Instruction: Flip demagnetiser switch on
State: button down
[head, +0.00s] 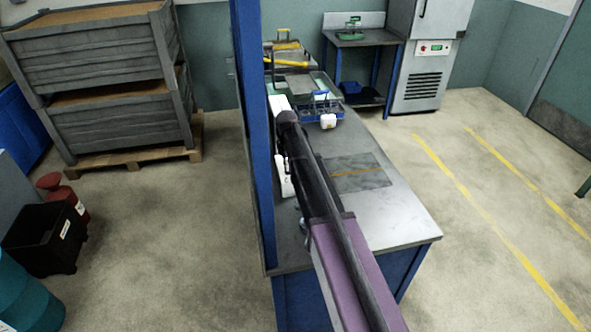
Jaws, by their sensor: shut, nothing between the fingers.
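My arm reaches from the bottom of the head view up over a grey workbench (400,226) and covers much of its left side. I cannot make out my gripper; my arm hides that part of the bench. A flat, darker grey plate (367,177) with an orange line across it lies on the bench, just right of my arm. I cannot tell whether this plate is the demagnetiser. I see no clear switch.
A blue post (254,150) stands along the bench's left edge. A side table (365,40) with a green scale and a grey cabinet (418,60) stand behind. Wooden-lined crates (100,105) stand at the back left. The bench's front right and the floor to its right are clear.

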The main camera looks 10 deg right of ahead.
jog(key=shift+r+p, duration=3.4)
jog(key=shift+r, duration=0.1)
jog(key=shift+s, duration=0.15)
jog(key=s+m, duration=0.6)
jog(key=s, duration=2.2)
jog(key=shift+s+d+f, duration=0.2)
jog(key=shift+s+d, duration=0.2)
jog(key=shift+d, duration=0.05)
